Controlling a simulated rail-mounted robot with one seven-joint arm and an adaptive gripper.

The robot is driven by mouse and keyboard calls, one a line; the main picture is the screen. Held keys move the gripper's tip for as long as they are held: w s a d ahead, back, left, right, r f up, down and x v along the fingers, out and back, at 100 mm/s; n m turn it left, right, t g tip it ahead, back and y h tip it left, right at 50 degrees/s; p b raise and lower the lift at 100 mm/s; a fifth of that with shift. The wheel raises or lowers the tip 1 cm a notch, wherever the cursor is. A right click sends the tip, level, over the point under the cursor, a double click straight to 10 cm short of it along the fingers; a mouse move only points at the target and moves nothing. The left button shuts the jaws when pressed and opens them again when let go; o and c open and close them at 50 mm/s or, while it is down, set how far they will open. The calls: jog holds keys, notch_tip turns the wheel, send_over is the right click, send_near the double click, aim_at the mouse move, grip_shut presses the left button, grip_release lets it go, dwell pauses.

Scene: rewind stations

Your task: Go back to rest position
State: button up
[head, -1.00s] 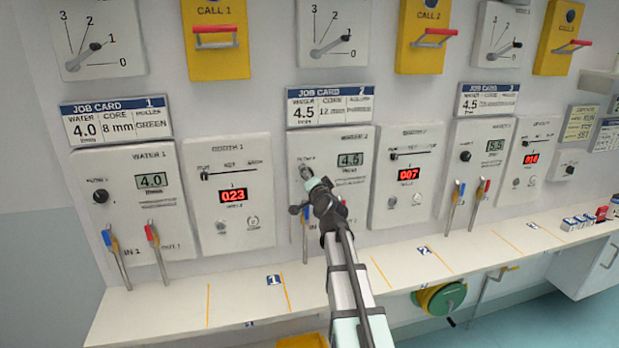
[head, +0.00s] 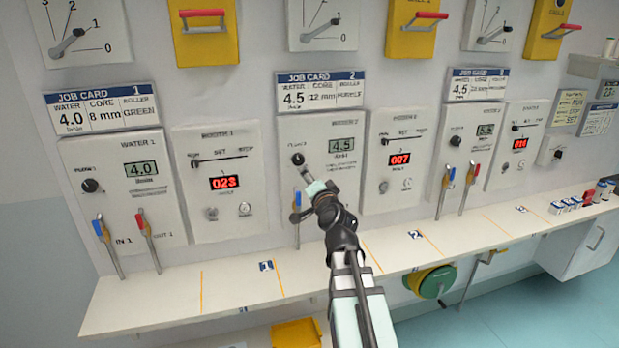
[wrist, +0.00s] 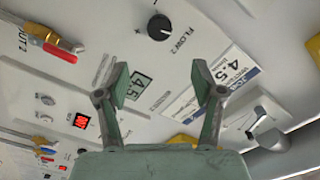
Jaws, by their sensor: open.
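My gripper (head: 307,180) is in front of the Water 2 panel (head: 348,200) in the head view, just below its black flow knob (head: 298,159). In the wrist view my gripper (wrist: 163,85) has its two fingers wide apart with nothing between them. The flow knob (wrist: 159,27) shows beyond the fingertips, apart from them. The Water 2 display (head: 342,145) reads 4.5. My arm hides the lower part of this panel.
A white shelf (head: 170,310) runs below the panels. Lever valves with blue and red handles (head: 141,221) stand out from the wall. Yellow call boxes (head: 205,50) and job cards (head: 318,103) are above. A green reel (head: 432,283) hangs under the shelf.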

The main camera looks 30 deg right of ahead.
jog(key=s+a+f+n+g+y, duration=0.2)
jog(key=s+a+f+n+g, duration=0.15)
jog(key=f, duration=1.05)
jog(key=s+a+f+n+g+y, duration=0.15)
jog(key=s+a+f+g, duration=0.35)
jog(key=f, duration=0.8)
jog(key=s+a+f+n+g+y, duration=0.1)
jog(key=s+a+f+n+g, duration=0.25)
jog(key=f, duration=1.05)
jog(key=s+a+f+n+g, duration=0.1)
jog(key=s+a+f+g, duration=0.2)
jog(key=s+f, duration=0.5)
jog(key=s+a+f+n+g+h+b, duration=0.1)
jog(key=s+a+f+g, duration=0.3)
jog(key=s+f, duration=0.5)
jog(key=s+a+f+n+g, duration=0.2)
jog(key=s+f+g, duration=0.3)
jog(key=s, duration=1.7)
notch_tip(320, 180, down, 4)
jog(key=shift+s+a+f+g, duration=0.1)
jog(key=shift+s+a+g, duration=0.2)
jog(key=shift+a, duration=0.45)
